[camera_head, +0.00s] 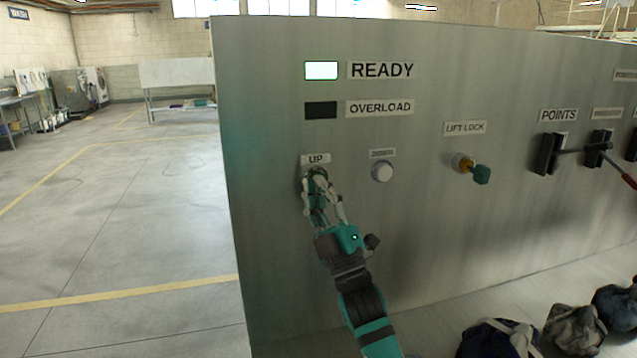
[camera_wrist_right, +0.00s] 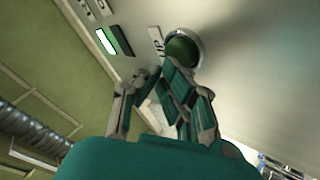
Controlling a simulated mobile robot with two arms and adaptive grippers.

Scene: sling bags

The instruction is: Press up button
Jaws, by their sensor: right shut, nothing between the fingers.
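The UP label (camera_head: 316,159) is on the grey metal panel (camera_head: 420,230), and my right gripper (camera_head: 314,176) is right below it, hiding most of the button there. In the right wrist view the green round up button (camera_wrist_right: 182,50) shows in a pale ring beside the UP label (camera_wrist_right: 156,42). The fingertips of my right gripper (camera_wrist_right: 172,72) are shut and empty, at the button's lower edge. I cannot tell whether they touch it. My left gripper is not in view.
A white button (camera_head: 382,172) is just right of my right gripper. The READY lamp (camera_head: 321,70) is lit and the OVERLOAD lamp (camera_head: 320,110) is dark. Dark bags (camera_head: 497,340) lie at the bottom right.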

